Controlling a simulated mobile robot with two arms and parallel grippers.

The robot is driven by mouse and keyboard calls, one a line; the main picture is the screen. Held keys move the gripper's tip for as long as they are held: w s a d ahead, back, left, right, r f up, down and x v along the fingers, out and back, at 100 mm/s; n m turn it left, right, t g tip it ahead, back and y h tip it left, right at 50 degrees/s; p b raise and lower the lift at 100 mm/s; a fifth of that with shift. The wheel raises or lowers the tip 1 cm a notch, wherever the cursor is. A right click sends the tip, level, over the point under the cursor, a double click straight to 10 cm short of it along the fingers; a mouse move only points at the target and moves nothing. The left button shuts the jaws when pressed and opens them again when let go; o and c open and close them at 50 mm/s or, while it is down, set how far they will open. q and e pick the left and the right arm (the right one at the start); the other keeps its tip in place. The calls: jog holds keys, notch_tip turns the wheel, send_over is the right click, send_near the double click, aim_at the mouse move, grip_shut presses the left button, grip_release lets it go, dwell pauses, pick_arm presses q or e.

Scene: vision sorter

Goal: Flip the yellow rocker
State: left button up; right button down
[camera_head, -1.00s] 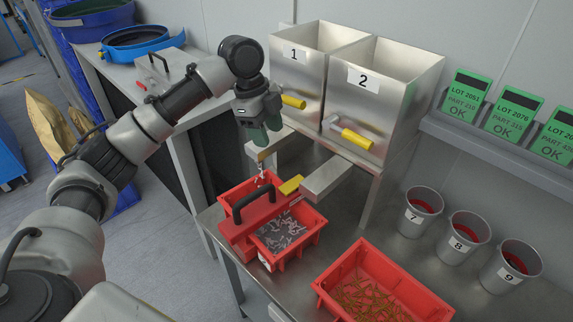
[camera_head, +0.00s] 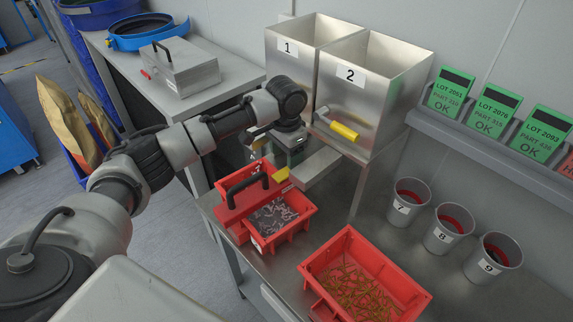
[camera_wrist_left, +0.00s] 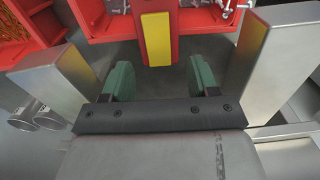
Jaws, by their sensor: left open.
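The yellow rocker (camera_head: 282,174) sits on the red sorter box (camera_head: 232,214), at its side toward the hoppers. In the left wrist view the rocker (camera_wrist_left: 157,40) is a flat yellow bar on a red strip, just beyond and roughly centred between the fingertips. My left gripper (camera_head: 290,155) is low beside the rocker, between the metal chutes, partly hidden by its own wrist. Its green fingers (camera_wrist_left: 160,75) are spread wide with nothing between them. I cannot tell which way the rocker is tipped. My right gripper is not in view.
Two metal hoppers (camera_head: 345,90) stand behind; one yellow-handled lever (camera_head: 343,130) shows. A metal chute (camera_head: 316,168) sits close beside the gripper. A red bin (camera_head: 350,240) of brass-coloured parts and several cups (camera_head: 443,240) stand on the metal table.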

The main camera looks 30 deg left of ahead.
aim_at(285, 172)
pick_arm(q)
notch_tip(285, 172, down, 4)
jog(key=shift+s+r, duration=0.1)
jog(key=shift+f, duration=0.6)
